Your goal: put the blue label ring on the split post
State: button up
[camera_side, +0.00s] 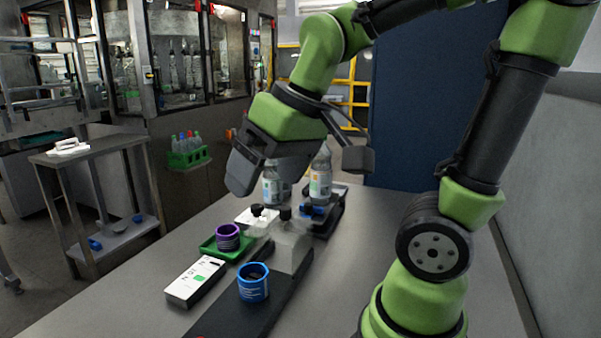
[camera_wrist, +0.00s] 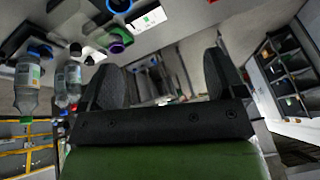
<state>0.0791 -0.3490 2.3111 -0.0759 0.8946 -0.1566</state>
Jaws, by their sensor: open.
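A blue label ring (camera_side: 253,282) stands upright on the dark strip at the front of the table. Something dark shows inside it, but I cannot tell whether that is the split post. In the wrist view the blue ring (camera_wrist: 119,4) is cut by the top edge. I cannot pick out the split post for certain elsewhere. My gripper (camera_side: 300,166) is open and empty, high above the table, behind and apart from the blue ring. In the wrist view its two fingers (camera_wrist: 163,78) stand wide apart with nothing between them.
A purple ring (camera_side: 228,237) sits on a green tray (camera_side: 209,247). A white labelled box (camera_side: 195,281) lies beside it. A pale block (camera_side: 291,248) with dark knobs stands behind the blue ring. Bottles (camera_side: 320,178) stand behind, near a second blue piece (camera_side: 311,210). The right side of the table is clear.

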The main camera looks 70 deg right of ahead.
jog(key=s+a+r+m+t+y, duration=0.1)
jog(key=s+a+t, duration=0.1)
jog(key=s, duration=0.3)
jog(key=shift+s+a+r, duration=0.25)
jog(key=shift+s+r, duration=0.05)
dwell(0.8)
